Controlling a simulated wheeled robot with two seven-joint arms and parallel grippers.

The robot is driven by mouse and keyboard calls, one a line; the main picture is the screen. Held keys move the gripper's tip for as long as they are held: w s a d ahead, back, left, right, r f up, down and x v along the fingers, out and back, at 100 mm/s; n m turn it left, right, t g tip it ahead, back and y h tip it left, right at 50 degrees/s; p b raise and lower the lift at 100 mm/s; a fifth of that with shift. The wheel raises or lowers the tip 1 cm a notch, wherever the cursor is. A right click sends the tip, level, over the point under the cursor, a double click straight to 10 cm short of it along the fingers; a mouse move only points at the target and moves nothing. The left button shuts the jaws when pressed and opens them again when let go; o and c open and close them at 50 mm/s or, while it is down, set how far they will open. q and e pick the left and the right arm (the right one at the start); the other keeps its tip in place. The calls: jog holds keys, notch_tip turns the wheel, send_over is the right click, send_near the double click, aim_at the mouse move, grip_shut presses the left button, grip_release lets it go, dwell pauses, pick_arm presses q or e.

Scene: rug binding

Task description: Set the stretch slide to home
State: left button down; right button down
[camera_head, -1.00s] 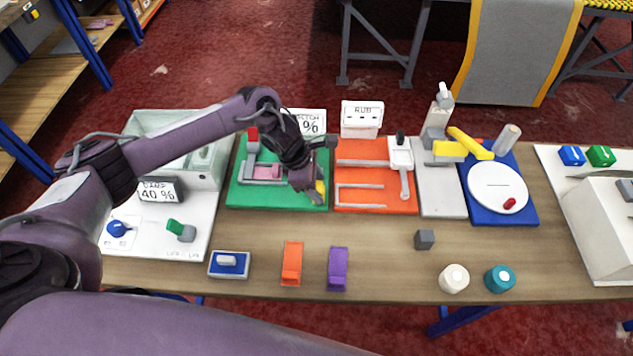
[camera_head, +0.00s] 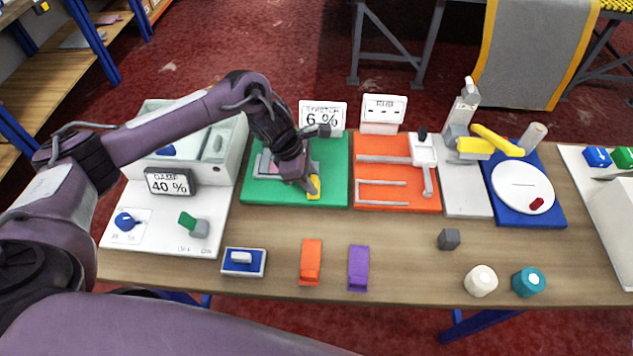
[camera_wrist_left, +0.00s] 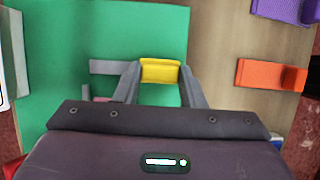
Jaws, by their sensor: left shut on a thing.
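The stretch station is a green plate (camera_head: 333,172) with a grey slide bar and a pink piece, mostly hidden behind my left arm in the head view. A sign (camera_head: 322,118) behind it reads STRETCH 6 %. The yellow slide handle (camera_head: 314,190) is near the plate's front, right of its middle. My left gripper (camera_head: 312,184) is shut on the yellow handle. In the left wrist view the yellow handle (camera_wrist_left: 160,71) sits between the two fingertips, over the green plate (camera_wrist_left: 105,35). My right gripper is out of view.
To the right are an orange plate (camera_head: 383,193) with grey rails and a blue base with a white disc (camera_head: 522,187). To the left is a damp unit (camera_head: 170,183) reading 40 %. Along the front lie an orange clip (camera_head: 310,262), a purple clip (camera_head: 358,268) and a blue-and-white block (camera_head: 244,262).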

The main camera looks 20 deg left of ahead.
pick_arm(q)
jog(key=shift+a, duration=0.3)
jog(key=shift+d, duration=0.15)
jog(key=c, duration=1.2)
grip_release()
jog(key=shift+o, duration=1.4)
jog(key=shift+a, duration=0.2)
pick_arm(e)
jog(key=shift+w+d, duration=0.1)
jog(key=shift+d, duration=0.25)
pick_arm(q)
jog(key=shift+d, duration=0.15)
jog(key=shift+a+r, duration=0.2)
jog(key=shift+r, duration=0.3)
jog(key=b+v, duration=0.2)
jog(key=v, duration=0.4)
jog(key=shift+a+r, duration=0.2)
jog(key=shift+r, duration=0.15)
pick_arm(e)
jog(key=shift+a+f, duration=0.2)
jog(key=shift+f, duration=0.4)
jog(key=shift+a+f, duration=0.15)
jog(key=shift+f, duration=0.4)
